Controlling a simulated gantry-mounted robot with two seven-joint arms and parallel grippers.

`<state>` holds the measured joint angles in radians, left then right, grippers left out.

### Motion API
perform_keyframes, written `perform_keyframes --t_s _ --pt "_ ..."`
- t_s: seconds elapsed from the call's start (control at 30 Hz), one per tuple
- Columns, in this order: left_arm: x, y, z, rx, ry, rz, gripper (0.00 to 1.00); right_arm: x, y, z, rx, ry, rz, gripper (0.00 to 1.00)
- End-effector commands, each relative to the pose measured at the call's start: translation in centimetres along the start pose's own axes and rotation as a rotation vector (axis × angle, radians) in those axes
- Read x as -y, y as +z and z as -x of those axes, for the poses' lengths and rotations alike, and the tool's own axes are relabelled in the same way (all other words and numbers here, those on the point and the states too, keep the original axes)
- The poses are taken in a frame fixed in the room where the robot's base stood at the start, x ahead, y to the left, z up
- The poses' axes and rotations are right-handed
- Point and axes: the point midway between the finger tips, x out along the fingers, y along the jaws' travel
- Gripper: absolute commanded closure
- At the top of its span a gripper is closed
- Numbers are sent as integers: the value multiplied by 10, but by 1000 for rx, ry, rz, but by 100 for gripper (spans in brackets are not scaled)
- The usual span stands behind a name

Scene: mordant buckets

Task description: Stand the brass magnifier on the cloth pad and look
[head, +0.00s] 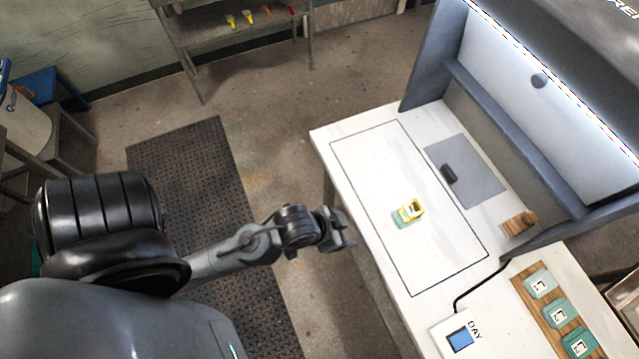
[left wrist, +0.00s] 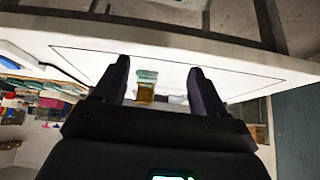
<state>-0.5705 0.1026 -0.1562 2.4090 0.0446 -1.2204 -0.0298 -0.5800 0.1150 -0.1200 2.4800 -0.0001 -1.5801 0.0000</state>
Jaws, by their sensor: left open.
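A small yellow, frame-like thing, which looks like the brass magnifier (head: 414,207), stands on the white table. A small pale teal square (head: 399,221), perhaps the cloth pad, lies under or against it. In the left wrist view a teal patch (left wrist: 147,77) and an amber block shape (left wrist: 146,94) show between my fingers, some way beyond them. My left gripper (head: 343,232) is open and empty, off the table's left edge and apart from the yellow thing. Its two dark fingers also show in the left wrist view (left wrist: 158,68). My right gripper is not in view.
A grey mat (head: 480,178) with a dark block (head: 449,174) lies at the back of the table (head: 340,134). A wooden block (head: 517,224) stands right of it. Numbered teal tiles (head: 559,313) and a DAY panel (head: 459,338) are at lower right. The outlined area is mostly clear.

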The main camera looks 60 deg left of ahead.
Motion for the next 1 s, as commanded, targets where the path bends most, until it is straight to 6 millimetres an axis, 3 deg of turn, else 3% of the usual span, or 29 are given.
perform_keyframes --t_s 0.2,0.37,0.77,1.0 --pt "10 39 24 236 -19 -10 28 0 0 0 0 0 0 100" --pt "13 49 32 298 -25 -11 28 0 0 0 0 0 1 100" --pt "13 46 37 301 -25 -11 28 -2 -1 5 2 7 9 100" --pt "13 25 68 301 -25 -11 28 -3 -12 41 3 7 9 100"
